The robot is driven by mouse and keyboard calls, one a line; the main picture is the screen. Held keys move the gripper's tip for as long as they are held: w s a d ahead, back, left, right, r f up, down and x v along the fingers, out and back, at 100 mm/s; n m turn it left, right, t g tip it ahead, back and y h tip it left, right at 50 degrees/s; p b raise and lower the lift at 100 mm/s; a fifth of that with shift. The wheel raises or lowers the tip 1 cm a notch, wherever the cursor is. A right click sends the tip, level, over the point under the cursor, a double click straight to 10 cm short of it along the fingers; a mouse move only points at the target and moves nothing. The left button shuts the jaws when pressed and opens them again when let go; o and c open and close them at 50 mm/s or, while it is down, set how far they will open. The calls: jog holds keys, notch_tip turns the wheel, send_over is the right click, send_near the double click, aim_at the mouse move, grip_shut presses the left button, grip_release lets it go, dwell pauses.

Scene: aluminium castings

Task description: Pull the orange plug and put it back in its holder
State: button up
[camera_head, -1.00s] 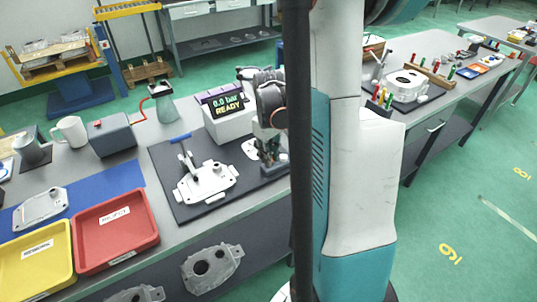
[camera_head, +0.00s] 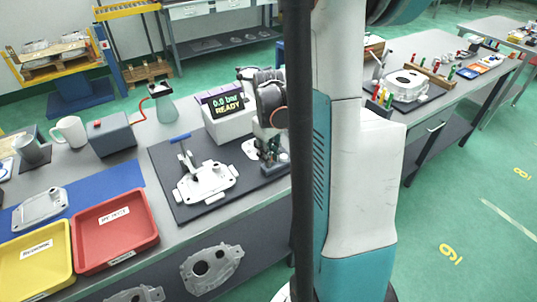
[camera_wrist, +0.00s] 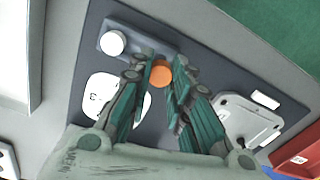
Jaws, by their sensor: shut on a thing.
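The orange plug (camera_wrist: 161,75) shows as a round orange top in the wrist view. My gripper (camera_wrist: 163,72) is shut on it, with its green fingers on either side. In the head view my gripper (camera_head: 268,152) points down at the right end of the dark mat, and the plug is hidden there. The grey holder block (camera_wrist: 143,43) lies just beyond the fingertips and has a white round knob (camera_wrist: 113,42) on one end. I cannot tell whether the plug is seated in the holder or clear of it.
A white plate (camera_wrist: 100,92) lies beside the fingers. A casting (camera_head: 206,183) under a clamp with a blue handle sits on the dark mat (camera_head: 185,213). The test unit (camera_head: 228,112) reads 0.0 bar READY. Red (camera_head: 155,235) and yellow trays stand at the left.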

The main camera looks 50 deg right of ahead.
jog(key=shift+f+b, duration=1)
jog(key=shift+f, duration=0.2)
jog(key=o, duration=0.8)
jog(key=shift+o, duration=0.2)
notch_tip(320, 180, up, 12)
jog(key=shift+a, duration=0.1)
dwell(0.6)
